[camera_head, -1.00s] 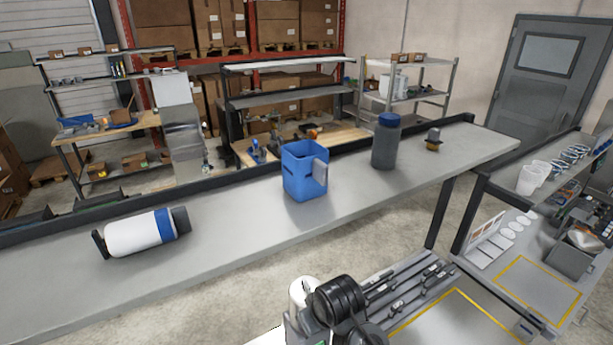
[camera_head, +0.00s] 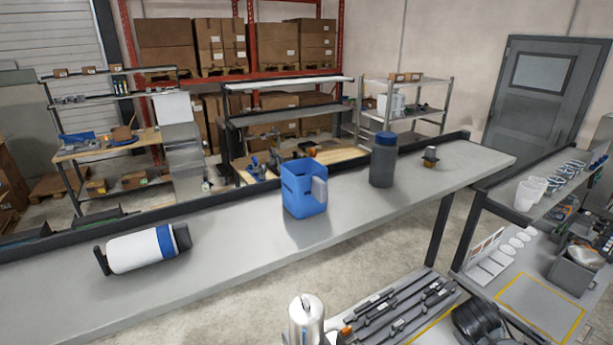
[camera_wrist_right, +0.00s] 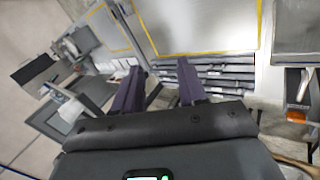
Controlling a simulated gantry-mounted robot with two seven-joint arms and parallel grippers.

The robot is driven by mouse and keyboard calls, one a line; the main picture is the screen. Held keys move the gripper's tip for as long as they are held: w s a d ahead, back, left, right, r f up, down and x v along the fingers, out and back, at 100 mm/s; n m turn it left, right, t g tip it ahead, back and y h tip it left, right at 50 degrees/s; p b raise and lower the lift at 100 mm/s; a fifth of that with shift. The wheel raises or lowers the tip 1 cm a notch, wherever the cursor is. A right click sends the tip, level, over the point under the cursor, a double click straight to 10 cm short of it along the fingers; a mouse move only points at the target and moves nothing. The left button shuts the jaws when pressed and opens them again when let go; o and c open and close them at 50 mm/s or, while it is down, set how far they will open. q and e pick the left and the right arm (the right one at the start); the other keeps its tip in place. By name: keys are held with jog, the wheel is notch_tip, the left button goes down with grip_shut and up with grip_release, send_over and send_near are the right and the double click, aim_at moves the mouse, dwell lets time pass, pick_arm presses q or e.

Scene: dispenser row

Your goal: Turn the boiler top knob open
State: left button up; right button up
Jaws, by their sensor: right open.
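No part in view is plainly marked as the boiler or its top knob. A white upright cylinder with a rounded, shiny top (camera_head: 306,318) stands at the bottom edge of the head view, its lower part cut off. A white cylinder with a blue band and dark end (camera_head: 140,251) lies on its side on the long grey shelf. My right gripper (camera_wrist_right: 158,74) shows in the right wrist view, its two dark purple fingers apart with nothing between them, over a bench with dark bars. My left gripper is not in view.
On the long grey shelf (camera_head: 245,262) stand a blue container (camera_head: 297,192), a dark bottle with a blue cap (camera_head: 383,165) and a small dark and yellow item (camera_head: 430,157). Dark bars (camera_head: 400,308) lie beside the white upright cylinder. White cups (camera_head: 530,190) stand on the right rack.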

jog(key=s+d+r+h, duration=0.2)
jog(key=d, duration=0.6)
jog(key=s+a+f+n+y, duration=0.1)
jog(key=s+a+f+y, duration=0.1)
jog(key=s+a+f, duration=0.65)
jog(key=s+a+f+y, duration=0.1)
jog(key=s+a, duration=0.2)
jog(key=s, duration=0.4)
jog(key=s+a+f+n+y, duration=0.1)
jog(key=s+a, duration=0.3)
jog(key=s, duration=0.3)
jog(key=s+a+f+y, duration=0.1)
jog(key=s+a+f, duration=0.15)
jog(key=s, duration=0.45)
jog(key=a+m+y, duration=0.3)
jog(key=a, duration=0.6)
jog(key=shift+r, duration=0.2)
